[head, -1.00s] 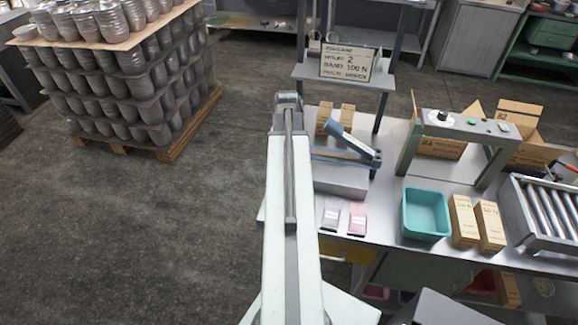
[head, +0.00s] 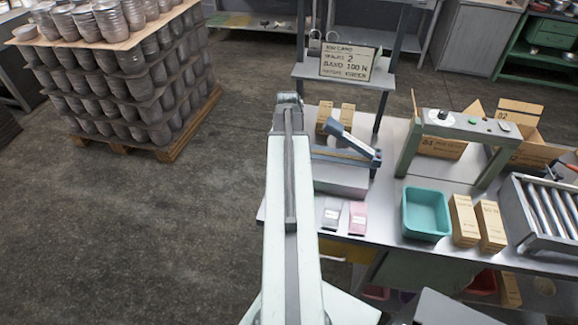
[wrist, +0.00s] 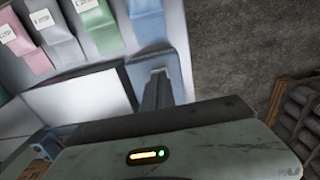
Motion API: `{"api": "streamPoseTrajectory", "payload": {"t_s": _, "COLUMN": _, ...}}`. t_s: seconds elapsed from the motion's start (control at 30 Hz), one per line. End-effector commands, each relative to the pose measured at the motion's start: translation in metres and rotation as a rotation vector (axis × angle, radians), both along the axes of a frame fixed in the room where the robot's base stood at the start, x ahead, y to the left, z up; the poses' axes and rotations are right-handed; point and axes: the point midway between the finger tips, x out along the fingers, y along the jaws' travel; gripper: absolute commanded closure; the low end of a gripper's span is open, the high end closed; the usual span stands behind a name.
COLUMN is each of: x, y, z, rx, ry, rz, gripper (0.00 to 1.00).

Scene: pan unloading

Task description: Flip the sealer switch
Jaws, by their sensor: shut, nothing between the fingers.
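The sealer (head: 340,178) stands on the left part of the workbench, a pale grey box with a raised blue-grey lever arm (head: 352,142). Its switch cannot be made out in the head view. My gripper is hidden behind my raised arm there. In the wrist view my gripper (wrist: 158,74) shows as a narrow dark pair of fingers, shut and empty. The fingertips overlap a blue-grey block (wrist: 172,62) in the picture; I cannot tell whether they touch it. A pale panel (wrist: 85,98) lies left of the fingers.
A grey packet (head: 331,214) and a pink packet (head: 357,218) lie before the sealer. A teal bin (head: 425,213), cartons (head: 490,226), a green frame (head: 405,150) and a roller conveyor (head: 545,212) stand to the right. A loaded pallet (head: 165,142) stands left; the floor between is clear.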

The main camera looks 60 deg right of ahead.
Motion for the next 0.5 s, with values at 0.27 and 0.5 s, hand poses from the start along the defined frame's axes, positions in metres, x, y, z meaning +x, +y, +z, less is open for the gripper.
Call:
{"api": "streamPoseTrajectory", "payload": {"t_s": 0.27, "x": 0.0, "y": 0.0, "z": -0.0051, "rx": 0.0, "ry": 0.0, "rz": 0.0, "gripper": 1.0}}
{"api": "streamPoseTrajectory", "payload": {"t_s": 0.5, "x": -0.0001, "y": 0.0, "z": -0.0087, "rx": 0.0, "ry": 0.0, "rz": 0.0, "gripper": 1.0}}
